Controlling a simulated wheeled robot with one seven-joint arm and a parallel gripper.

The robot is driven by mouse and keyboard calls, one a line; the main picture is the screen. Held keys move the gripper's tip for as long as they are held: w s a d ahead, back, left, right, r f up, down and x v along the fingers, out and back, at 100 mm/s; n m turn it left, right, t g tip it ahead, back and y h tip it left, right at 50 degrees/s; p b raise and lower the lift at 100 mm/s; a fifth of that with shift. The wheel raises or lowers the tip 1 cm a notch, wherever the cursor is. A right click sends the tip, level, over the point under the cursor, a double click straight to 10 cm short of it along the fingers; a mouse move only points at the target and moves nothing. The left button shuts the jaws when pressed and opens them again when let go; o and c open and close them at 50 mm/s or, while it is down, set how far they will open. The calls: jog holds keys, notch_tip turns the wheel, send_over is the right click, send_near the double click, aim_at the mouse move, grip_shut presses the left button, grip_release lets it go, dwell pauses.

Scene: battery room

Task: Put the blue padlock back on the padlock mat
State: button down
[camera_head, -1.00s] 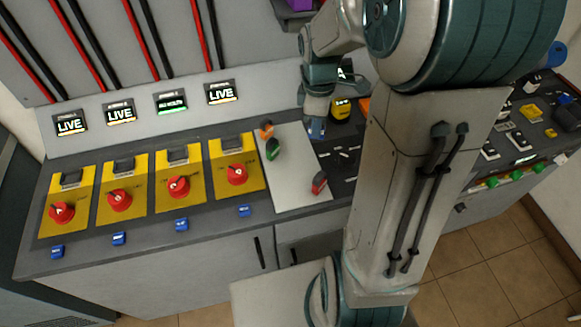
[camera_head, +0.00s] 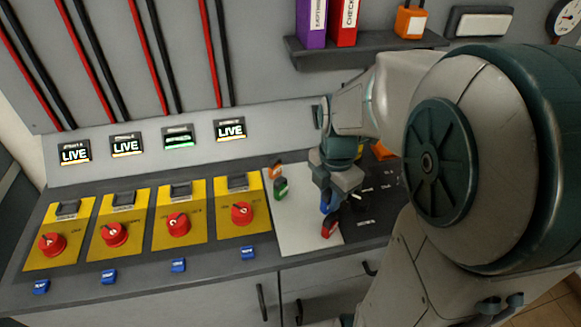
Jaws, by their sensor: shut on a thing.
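The padlock mat (camera_head: 288,239) is a light grey rectangle on the dark counter, right of the yellow switch plates. An orange padlock (camera_head: 275,171) and a green padlock (camera_head: 281,188) are at its back left. A red padlock (camera_head: 329,228) is at its front right. My gripper (camera_head: 327,198) points down near the mat's right edge, just behind the red padlock. It is shut on the blue padlock (camera_head: 325,206), which is mostly hidden by the fingers. I cannot tell whether the blue padlock touches the mat.
Several yellow plates with red rotary switches (camera_head: 178,224) fill the counter to the left, with blue tags along the front edge. A shelf (camera_head: 360,52) with binders hangs above. The mat's middle and front left are clear.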

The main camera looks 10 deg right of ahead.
jog(key=w+a+f, duration=0.1)
jog(key=w, duration=0.1)
jog(key=w+a+f, duration=0.1)
jog(key=w+f, duration=0.1)
jog(key=w+a+f, duration=0.1)
jog(key=w+a, duration=0.1)
jog(key=shift+f, duration=2.2)
jog(key=shift+f, duration=0.25)
jog(key=c, duration=1.3)
grip_release()
jog(key=shift+r, duration=0.1)
jog(key=shift+w+r, duration=0.1)
